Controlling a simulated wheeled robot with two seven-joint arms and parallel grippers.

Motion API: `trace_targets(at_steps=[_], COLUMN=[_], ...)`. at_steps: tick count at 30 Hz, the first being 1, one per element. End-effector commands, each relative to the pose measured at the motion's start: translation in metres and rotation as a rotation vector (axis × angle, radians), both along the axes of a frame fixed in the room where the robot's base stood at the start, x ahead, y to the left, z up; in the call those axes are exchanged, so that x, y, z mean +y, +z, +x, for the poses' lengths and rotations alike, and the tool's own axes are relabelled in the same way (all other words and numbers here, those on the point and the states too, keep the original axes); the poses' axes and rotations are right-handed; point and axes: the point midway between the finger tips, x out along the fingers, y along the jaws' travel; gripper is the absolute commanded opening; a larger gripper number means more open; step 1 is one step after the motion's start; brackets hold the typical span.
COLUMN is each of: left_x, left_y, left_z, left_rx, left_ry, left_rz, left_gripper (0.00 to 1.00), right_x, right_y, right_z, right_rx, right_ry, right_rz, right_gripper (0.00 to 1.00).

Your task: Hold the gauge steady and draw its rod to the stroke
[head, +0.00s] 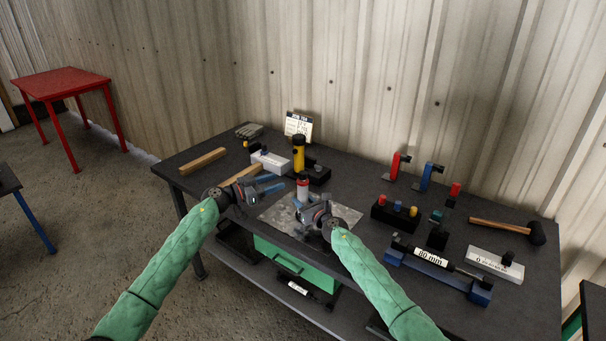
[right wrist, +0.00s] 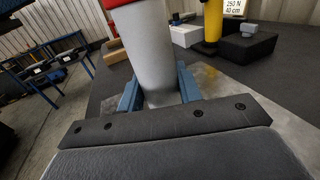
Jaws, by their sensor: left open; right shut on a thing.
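A grey cylinder with a red upper part (head: 303,181), which I take to be the gauge, stands upright over a grey mat. In the right wrist view its grey body (right wrist: 155,55) fills the space between the blue fingers. My right gripper (head: 303,200) is shut on it. Its fingers also show in the right wrist view (right wrist: 160,92). My left gripper (head: 272,185) is open and empty, just left of the cylinder, with its blue fingers pointing towards it. The rod cannot be told apart clearly; the cylinder's top is cut off in the right wrist view.
The grey mat (head: 346,213) lies under the grippers. A yellow and black cylinder (head: 298,158) stands close behind, near a white block (head: 270,162) and a job card (head: 298,125).

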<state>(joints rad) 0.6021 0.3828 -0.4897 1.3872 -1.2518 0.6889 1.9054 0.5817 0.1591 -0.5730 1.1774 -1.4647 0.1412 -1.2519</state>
Motion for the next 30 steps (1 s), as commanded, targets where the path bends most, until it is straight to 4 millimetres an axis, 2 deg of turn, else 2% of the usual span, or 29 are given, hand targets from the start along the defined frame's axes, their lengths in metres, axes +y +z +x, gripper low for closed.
trace_targets(at_steps=[5,21,30], left_x=[-0.015,-0.086,-0.102], left_y=[0.001,0.000,0.000], left_z=[0.008,0.050,0.059], left_rx=[0.002,0.002,0.001], left_ry=[0.000,-0.001,-0.001], left_rz=[-0.006,-0.003,-0.002], left_gripper=[0.48,0.48,0.48], right_x=[0.000,0.000,0.000], right_y=[0.000,0.000,0.000], right_z=[0.000,0.000,0.000], right_rx=[0.000,0.000,0.000], right_ry=[0.000,0.000,0.000], right_rz=[0.000,0.000,0.000], right_gripper=[0.06,0.06,0.06])
